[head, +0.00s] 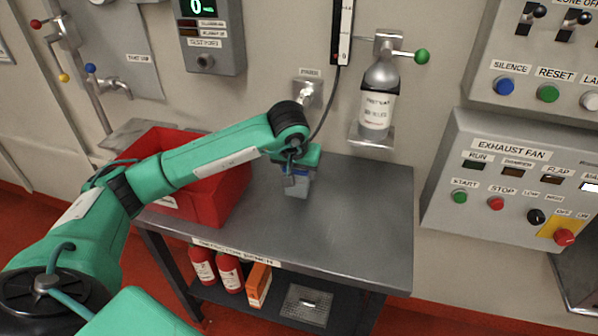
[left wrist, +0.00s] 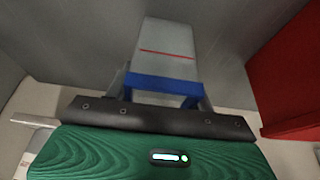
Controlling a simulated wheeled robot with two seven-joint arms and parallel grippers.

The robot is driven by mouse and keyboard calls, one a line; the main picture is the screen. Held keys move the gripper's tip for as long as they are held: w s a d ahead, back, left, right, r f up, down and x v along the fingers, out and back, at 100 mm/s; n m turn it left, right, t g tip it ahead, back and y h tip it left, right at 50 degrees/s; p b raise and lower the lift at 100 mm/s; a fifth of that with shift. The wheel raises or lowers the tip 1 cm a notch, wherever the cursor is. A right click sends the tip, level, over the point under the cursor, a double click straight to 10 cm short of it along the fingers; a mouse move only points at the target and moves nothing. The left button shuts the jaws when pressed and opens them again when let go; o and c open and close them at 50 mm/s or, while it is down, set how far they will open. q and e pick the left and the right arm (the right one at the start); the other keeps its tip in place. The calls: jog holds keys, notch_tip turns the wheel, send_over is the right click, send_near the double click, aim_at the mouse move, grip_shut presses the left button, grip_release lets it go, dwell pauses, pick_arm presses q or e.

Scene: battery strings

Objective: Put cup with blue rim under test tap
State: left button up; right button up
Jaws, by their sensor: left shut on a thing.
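The cup with the blue rim (head: 297,188) is a translucent grey cup. It is at the table top, right of the red bin, and I cannot tell if it touches the surface. In the left wrist view the cup (left wrist: 165,50) shows its blue rim nearest the gripper and a thin red line on its wall. My left gripper (head: 296,172) is shut on the cup near its rim. The test tap (head: 115,84) is a metal spout with a blue knob on the wall at the upper left, apart from the cup. My right gripper is out of view.
A red bin (head: 225,200) stands on the left part of the grey table (head: 350,225), between the cup and the tap. A metal ledge (head: 125,132) lies below the tap. A wall bottle (head: 377,105) hangs behind the table. The table's right part is clear.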

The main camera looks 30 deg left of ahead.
pick_arm(q)
jog(key=shift+f, duration=0.55)
jog(key=shift+f, duration=0.15)
jog(key=o, duration=1)
jog(key=shift+r, duration=0.2)
